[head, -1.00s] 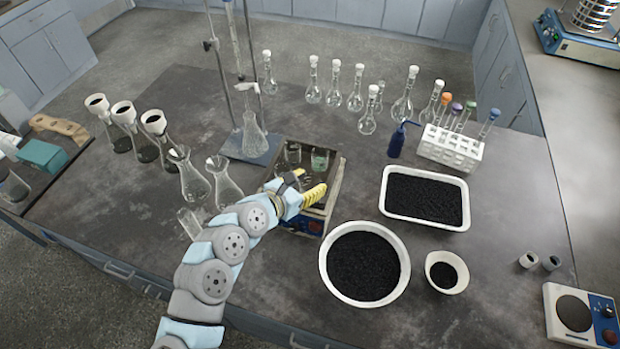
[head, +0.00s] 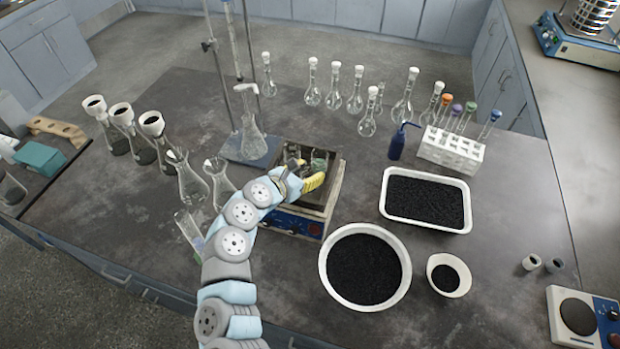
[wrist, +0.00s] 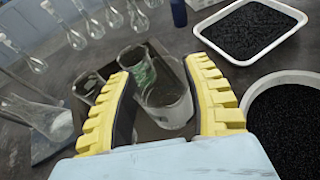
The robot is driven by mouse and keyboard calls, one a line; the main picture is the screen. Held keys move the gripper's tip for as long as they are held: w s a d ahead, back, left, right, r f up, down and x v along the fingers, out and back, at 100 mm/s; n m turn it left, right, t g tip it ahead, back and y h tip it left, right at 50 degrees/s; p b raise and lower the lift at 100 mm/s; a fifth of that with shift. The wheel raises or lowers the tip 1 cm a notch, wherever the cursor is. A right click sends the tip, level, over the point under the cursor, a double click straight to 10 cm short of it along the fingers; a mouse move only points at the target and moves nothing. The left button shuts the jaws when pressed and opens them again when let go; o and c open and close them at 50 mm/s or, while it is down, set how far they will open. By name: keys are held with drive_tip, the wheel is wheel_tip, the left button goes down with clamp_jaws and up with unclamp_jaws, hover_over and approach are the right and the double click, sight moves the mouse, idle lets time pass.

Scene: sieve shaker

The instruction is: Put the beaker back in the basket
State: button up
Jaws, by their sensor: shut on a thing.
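The basket (head: 335,168) is a dark, open square tray on top of a machine with a blue front. My gripper (head: 308,180) is over it, with yellow ribbed fingers. In the wrist view my gripper (wrist: 161,70) is shut on a clear glass beaker (wrist: 169,108), which looks upright between the fingers. Its base is not clear, so I cannot tell if it touches the basket floor. A beaker with green markings (wrist: 138,68) stands close behind it in the basket, and another clear beaker (wrist: 90,87) is to the left. In the head view my fingers mostly hide the held beaker.
A flask on a stand base (head: 252,140) is behind left of the basket. Conical flasks (head: 189,182) stand left. A white tray of black granules (head: 383,205) and a round white bowl (head: 326,275) are to the right. A blue wash bottle (head: 397,145) stands behind right.

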sight(308, 172)
drive_tip(key=shift+w+f, duration=1.1)
drive_tip(key=shift+w, duration=0.05)
drive_tip(key=shift+w+f, duration=0.15)
drive_tip(key=shift+f, duration=0.25)
drive_tip(key=shift+w+f, duration=0.15)
drive_tip(key=shift+w, duration=0.05)
drive_tip(key=shift+d+f, duration=0.1)
drive_tip(key=shift+f, duration=1.4)
drive_tip(key=shift+f+b, duration=0.25)
drive_tip(key=shift+b, duration=0.25)
drive_tip(key=o, duration=1.2)
drive_tip(key=shift+r, duration=0.1)
drive_tip(key=shift+c, duration=0.2)
drive_tip(key=shift+r+p, duration=0.15)
drive_tip(key=shift+p, duration=0.15)
